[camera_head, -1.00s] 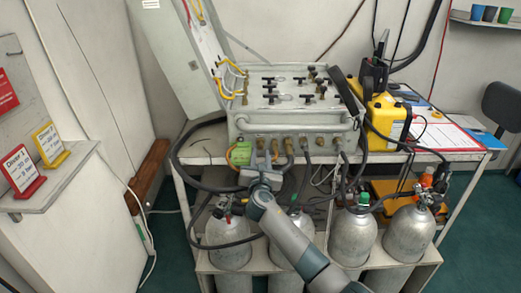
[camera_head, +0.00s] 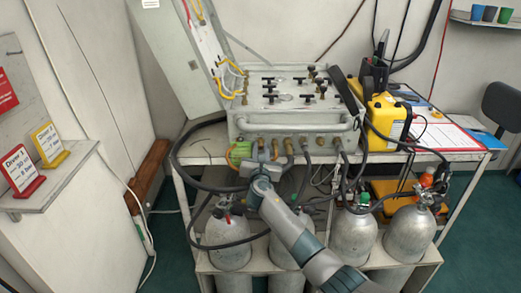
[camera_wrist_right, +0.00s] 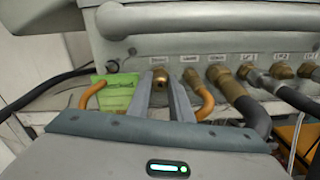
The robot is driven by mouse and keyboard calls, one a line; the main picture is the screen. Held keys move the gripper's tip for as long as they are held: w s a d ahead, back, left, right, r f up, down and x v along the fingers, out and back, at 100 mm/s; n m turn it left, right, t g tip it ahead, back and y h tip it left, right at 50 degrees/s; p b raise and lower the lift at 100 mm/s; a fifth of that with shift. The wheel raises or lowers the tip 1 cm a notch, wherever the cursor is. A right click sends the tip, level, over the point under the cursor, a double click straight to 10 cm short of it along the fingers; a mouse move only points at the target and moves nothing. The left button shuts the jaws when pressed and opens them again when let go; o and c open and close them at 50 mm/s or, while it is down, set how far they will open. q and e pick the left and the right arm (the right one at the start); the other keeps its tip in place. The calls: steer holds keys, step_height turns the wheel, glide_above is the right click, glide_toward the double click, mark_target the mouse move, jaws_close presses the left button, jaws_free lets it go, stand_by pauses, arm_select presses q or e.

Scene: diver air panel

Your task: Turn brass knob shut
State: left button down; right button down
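The brass knob (camera_wrist_right: 160,77) is the leftmost brass piece in the row on the panel's front face, under a small label. In the head view it shows small (camera_head: 262,145), just above my right gripper (camera_head: 262,160). In the wrist view the two grey fingers of my right gripper (camera_wrist_right: 160,95) stand apart, one on each side of the knob. A narrow gap seems to show beside the knob; I cannot tell whether either finger touches it. The metal air panel (camera_head: 292,123) sits on the bench. My left gripper is out of view.
An orange hose (camera_wrist_right: 205,102) and thicker dark hoses hang close to the right of the fingers. A green tag (camera_wrist_right: 115,92) is at the left. Grey cylinders (camera_head: 354,235) stand below the bench (camera_head: 199,160). A yellow case (camera_head: 385,118) is right of the panel.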

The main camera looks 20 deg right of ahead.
steer(key=shift+f+m+b, duration=0.15)
steer(key=shift+m+b, duration=0.3)
steer(key=shift+m, duration=0.95)
steer(key=shift+m+b, duration=0.3)
steer(key=shift+m, duration=0.1)
steer(key=m+b, duration=0.1)
steer(key=m, duration=0.3)
steer(key=shift+b, duration=0.35)
steer(key=m+b, duration=0.1)
steer(key=m, duration=0.2)
steer(key=shift+m, duration=0.4)
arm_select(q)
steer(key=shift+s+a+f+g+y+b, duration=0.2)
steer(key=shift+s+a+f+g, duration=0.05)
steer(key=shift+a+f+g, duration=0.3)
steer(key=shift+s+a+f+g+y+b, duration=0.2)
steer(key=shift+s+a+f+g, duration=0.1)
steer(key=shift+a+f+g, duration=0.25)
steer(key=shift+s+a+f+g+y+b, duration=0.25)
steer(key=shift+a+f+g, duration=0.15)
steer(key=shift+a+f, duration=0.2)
arm_select(e)
steer(key=shift+d+m, duration=0.1)
steer(key=shift+m, duration=1.1)
